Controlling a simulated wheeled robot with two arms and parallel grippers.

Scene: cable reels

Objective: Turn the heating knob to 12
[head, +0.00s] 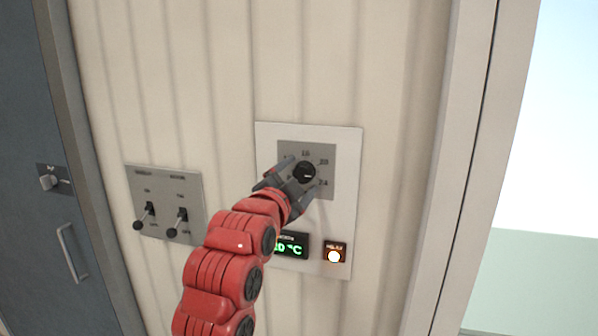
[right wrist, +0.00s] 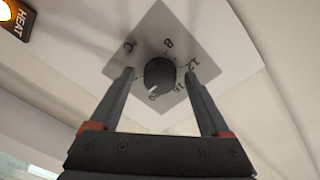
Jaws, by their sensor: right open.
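The round black heating knob (head: 305,172) sits on a grey dial plate (head: 288,148) on a white wall panel. It also shows in the right wrist view (right wrist: 160,73), with numbers around it, including 8, 12 and 16. Its white mark is near the number that looks like 20. My right gripper (head: 302,176) is open with one finger on each side of the knob; in the right wrist view the fingertips (right wrist: 159,74) flank it with gaps that look small. Contact cannot be told. A green display (head: 290,246), partly hidden by my arm, reads about 20 °C. My left gripper is not in view.
A lit HEAT lamp (head: 335,254) is below the dial. A grey plate with two black levers (head: 164,215) is to the left on the ribbed wall. A dark blue door (head: 35,250) is at the far left, and a bright opening (head: 550,150) is at the right.

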